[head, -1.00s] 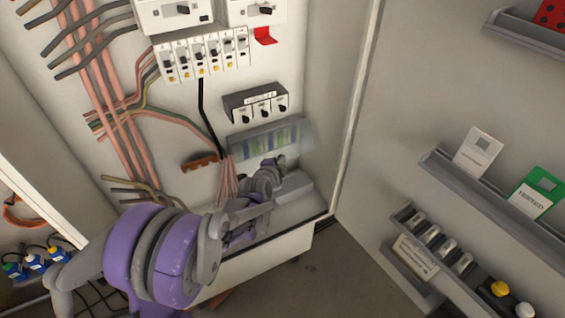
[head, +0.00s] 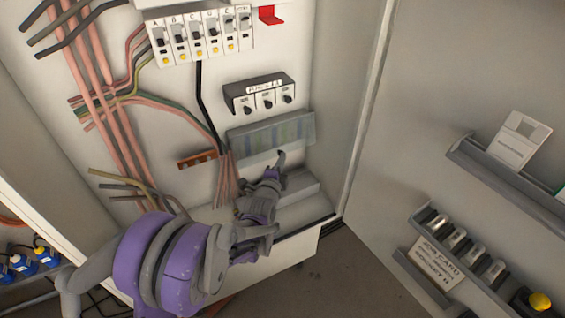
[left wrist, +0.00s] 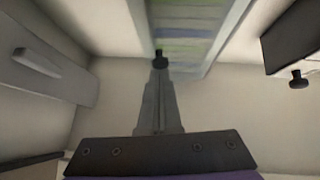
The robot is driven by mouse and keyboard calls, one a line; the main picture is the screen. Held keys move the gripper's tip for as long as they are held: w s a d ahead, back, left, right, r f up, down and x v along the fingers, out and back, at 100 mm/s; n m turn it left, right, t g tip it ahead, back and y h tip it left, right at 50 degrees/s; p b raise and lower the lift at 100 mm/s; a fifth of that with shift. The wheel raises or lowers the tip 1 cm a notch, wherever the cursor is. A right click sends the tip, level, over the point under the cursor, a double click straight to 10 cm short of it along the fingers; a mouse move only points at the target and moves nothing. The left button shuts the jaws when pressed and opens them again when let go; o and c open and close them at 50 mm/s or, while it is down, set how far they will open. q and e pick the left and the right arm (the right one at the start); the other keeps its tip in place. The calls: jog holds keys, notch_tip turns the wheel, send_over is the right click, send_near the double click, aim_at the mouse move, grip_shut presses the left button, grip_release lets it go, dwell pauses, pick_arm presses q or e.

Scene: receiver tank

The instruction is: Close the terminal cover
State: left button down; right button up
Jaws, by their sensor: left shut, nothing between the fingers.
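The terminal cover (head: 298,130) is a translucent grey panel on the cabinet's back wall. Green and blue terminal stripes show through it. I cannot tell its exact tilt. My left gripper (head: 281,155) is shut and empty, its dark tip at the cover's lower edge. In the left wrist view the cover (left wrist: 190,28) fills the top middle, and the shut fingertips (left wrist: 160,60) overlap its near edge. I cannot tell whether they touch it. My right gripper is not in view.
A dark switch block (head: 259,93) sits just above the cover. Pink wires (head: 228,182) hang left of the gripper. A grey ledge (head: 300,187) lies below right. The open cabinet door (head: 420,110) with shelves stands at right.

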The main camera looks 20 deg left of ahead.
pick_arm(q)
jog(key=shift+w+a+f+m+t+y+b, duration=0.3)
jog(key=shift+w+a+f+m+t+b, duration=0.6)
jog(key=shift+b, duration=0.7)
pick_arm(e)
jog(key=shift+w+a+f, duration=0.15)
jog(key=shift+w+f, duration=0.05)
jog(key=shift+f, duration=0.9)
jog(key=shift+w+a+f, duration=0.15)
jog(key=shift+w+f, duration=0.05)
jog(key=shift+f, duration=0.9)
pick_arm(q)
jog(key=shift+s+d+r, duration=0.1)
jog(key=shift+s+r, duration=0.05)
jog(key=shift+s, duration=0.05)
